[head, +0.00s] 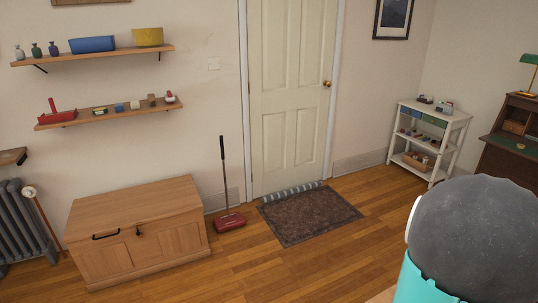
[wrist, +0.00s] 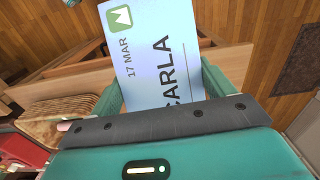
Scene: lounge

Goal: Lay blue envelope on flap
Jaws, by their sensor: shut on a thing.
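In the wrist view, my gripper (wrist: 162,92) is shut on a pale bluish-white envelope (wrist: 150,60). It bears a green logo square, "17 MAR" and the name "CARLA". The envelope sticks out beyond the teal fingers, and its near end is hidden behind the gripper's body. A dark wooden desk stands at the right edge of the head view, with a green-topped flap (head: 512,146) folded down. The desk is cut off by the frame. The gripper and envelope do not show in the head view; only part of my arm shows at lower right.
A white shelf cart (head: 462,118) stands left of the desk. A rug (head: 310,215) lies before the door, with a red sweeper (head: 229,221) beside it. A wooden chest (head: 135,232) stands at left. The wooden floor between rug and cart is clear.

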